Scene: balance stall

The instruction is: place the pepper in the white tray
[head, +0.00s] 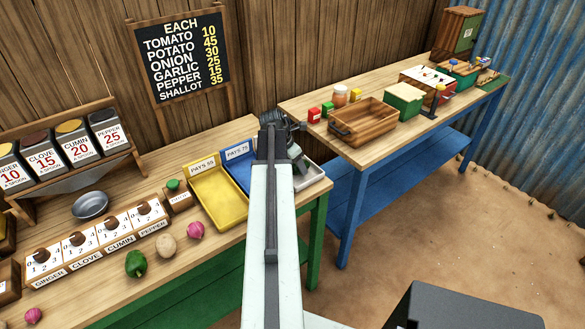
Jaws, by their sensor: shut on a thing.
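A green pepper (135,264) lies on the front of the left wooden table. The white tray (312,176) is at that table's right end, beside the blue tray; my arm hides much of it. My gripper (288,140) is at the far end of my outstretched arm, over the area of the blue and white trays. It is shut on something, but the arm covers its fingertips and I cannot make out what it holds. The pepper on the table is far to the left of my gripper and apart from it.
A yellow tray (219,205) and a blue tray (238,165) stand left of the white tray. A potato (167,244) and a pink onion (195,230) lie near the pepper. A wooden crate (377,122) stands on the right table. A chalkboard (180,58) stands behind.

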